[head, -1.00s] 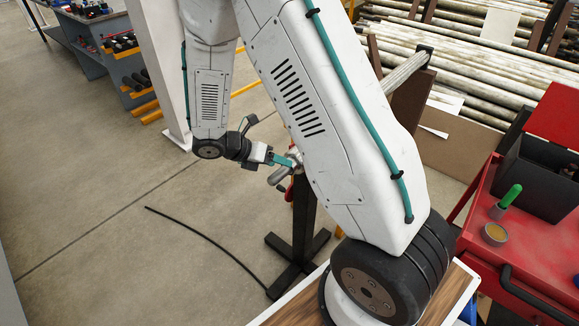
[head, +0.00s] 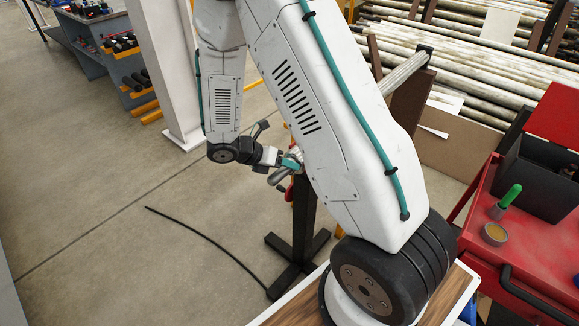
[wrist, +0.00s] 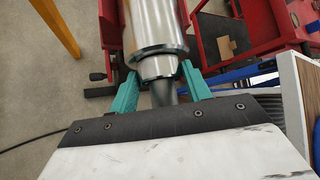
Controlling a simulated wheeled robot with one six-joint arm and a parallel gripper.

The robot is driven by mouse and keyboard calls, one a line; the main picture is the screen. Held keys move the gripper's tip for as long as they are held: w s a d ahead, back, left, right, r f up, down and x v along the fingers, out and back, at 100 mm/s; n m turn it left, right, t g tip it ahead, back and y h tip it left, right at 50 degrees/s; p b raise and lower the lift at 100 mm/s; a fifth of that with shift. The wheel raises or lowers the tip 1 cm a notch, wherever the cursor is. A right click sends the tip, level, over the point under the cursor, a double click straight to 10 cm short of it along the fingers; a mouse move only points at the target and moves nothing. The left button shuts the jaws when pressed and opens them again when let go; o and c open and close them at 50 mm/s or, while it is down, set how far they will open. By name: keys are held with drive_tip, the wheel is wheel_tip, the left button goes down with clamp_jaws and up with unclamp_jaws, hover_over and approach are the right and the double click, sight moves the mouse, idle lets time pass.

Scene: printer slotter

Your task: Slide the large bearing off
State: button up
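In the wrist view a shiny stepped metal cylinder (wrist: 152,28) runs up the picture, with a narrower ring-like section (wrist: 159,67) at its near end and a dark round end below that. I cannot tell for sure which section is the large bearing. The teal fingers of my gripper (wrist: 160,74) stand apart on either side of the narrower section. Any contact is not clear. In the head view my gripper (head: 288,161) is at a small grey metal part (head: 279,176) by the top of a dark stand (head: 304,215), partly hidden by my arm.
A red cart (head: 535,235) with a dark box, a green-handled tool and a small round tin stands at right. A wooden-topped surface (head: 453,297) is at the bottom. Pipes (head: 480,65) are stacked behind. Floor at left is open, with a black cable (head: 215,246).

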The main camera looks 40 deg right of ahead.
drive_tip(key=shift+a, duration=0.15)
drive_tip(key=s+a, duration=0.2)
drive_tip(key=a, duration=1.1)
drive_tip(key=shift+s, duration=0.25)
idle(1.4)
